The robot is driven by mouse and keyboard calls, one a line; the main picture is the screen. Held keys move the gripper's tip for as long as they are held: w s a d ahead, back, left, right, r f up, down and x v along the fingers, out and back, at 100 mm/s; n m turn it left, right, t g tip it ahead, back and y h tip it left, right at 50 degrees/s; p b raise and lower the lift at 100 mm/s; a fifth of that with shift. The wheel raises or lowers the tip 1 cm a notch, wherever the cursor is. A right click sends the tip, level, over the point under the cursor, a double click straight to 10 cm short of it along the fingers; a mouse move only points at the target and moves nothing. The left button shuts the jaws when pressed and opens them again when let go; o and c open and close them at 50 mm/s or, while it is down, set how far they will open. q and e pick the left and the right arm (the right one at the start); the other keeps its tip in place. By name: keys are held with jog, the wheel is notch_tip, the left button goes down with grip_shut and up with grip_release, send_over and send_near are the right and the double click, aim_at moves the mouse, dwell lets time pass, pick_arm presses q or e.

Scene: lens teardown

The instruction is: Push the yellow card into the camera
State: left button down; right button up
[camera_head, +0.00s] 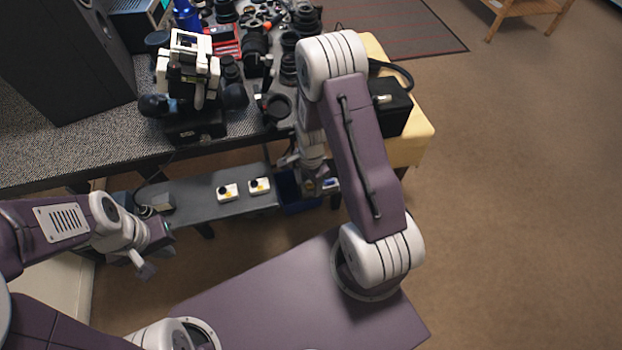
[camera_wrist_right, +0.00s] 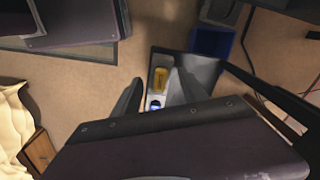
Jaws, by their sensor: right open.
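In the right wrist view a small yellow piece (camera_wrist_right: 163,80), which may be the yellow card, lies in a pale tray (camera_wrist_right: 152,64). A small blue-and-white item (camera_wrist_right: 155,103) is close to it. My right gripper (camera_wrist_right: 161,84) is open, its dark fingers on either side of the yellow piece in the picture; I see no contact. In the head view my right gripper (camera_head: 318,187) hangs beside the table, over the low level, partly hidden by its arm. My left gripper (camera_head: 155,252) is over the floor at the left, its jaw unclear. I cannot tell which object is the camera.
The table (camera_head: 60,155) is crowded with lenses and a white-and-black device (camera_head: 189,68). A black bag (camera_head: 391,108) sits on a yellow seat (camera_head: 412,145).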

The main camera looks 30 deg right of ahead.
jog(key=shift+c, duration=0.3)
jog(key=c, duration=1)
jog(key=o, duration=1.1)
jog(key=shift+c, duration=0.2)
